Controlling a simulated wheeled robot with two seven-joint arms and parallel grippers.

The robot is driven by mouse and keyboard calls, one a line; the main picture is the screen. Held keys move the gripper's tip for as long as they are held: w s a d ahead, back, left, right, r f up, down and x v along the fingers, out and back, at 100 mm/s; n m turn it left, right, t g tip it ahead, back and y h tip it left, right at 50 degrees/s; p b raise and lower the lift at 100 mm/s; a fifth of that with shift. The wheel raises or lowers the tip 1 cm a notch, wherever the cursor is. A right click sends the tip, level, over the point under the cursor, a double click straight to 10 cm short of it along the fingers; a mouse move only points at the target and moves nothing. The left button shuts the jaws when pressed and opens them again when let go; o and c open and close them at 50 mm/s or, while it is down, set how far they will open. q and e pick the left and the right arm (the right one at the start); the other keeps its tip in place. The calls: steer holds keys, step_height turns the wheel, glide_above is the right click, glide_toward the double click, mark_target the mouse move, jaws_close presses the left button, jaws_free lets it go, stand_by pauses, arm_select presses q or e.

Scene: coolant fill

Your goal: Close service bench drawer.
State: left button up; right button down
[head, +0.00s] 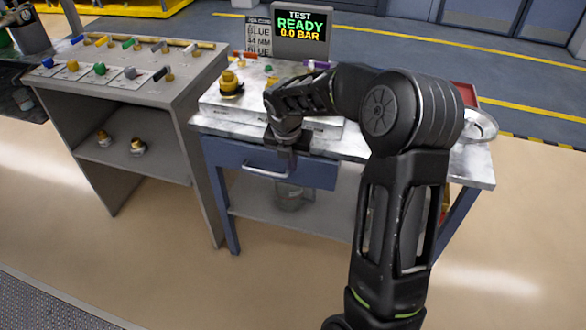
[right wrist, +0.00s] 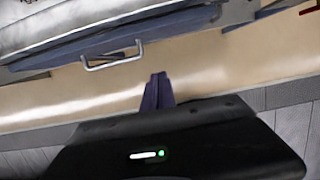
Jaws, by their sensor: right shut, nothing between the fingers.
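The service bench drawer (head: 235,158) has a blue front with a pale bar handle (head: 265,172). Its front sits close under the bench top's front edge; I cannot tell whether a small gap is left. In the right wrist view the handle (right wrist: 112,56) shows up and left of my fingertips, apart from them. My right gripper (head: 287,160) points down in front of the drawer, near the handle's right end, and hides part of the front. Its dark fingers (right wrist: 158,80) are together and empty. My left gripper is not in view.
The service bench (head: 330,146) carries a white block with a yellow-and-black fitting (head: 231,84) and a READY screen (head: 301,28). A jar (head: 289,196) stands on the lower shelf. A grey table (head: 170,92) with several fittings stands left. The floor in front is clear.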

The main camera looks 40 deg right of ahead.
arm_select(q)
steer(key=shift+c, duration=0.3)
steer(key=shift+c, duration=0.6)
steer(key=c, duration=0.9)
arm_select(e)
steer(key=s+a+f+m+y, duration=0.3)
steer(key=a+f+m, duration=0.3)
steer(key=a+f, duration=0.45)
steer(key=s+a+f+m+y, duration=0.25)
steer(key=a+f+m, duration=0.4)
steer(key=a, duration=0.65)
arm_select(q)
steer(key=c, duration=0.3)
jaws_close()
arm_select(e)
steer(key=s+a+f+m, duration=0.5)
steer(key=s+a+m, duration=0.1)
steer(key=s+m, duration=0.1)
steer(key=s+a+f+m+g+y, duration=0.1)
steer(key=s+a+f+m, duration=0.4)
steer(key=s, duration=0.5)
steer(key=shift+s+a+m, duration=0.25)
steer(key=shift+a+m, duration=0.25)
steer(key=shift+m, duration=0.65)
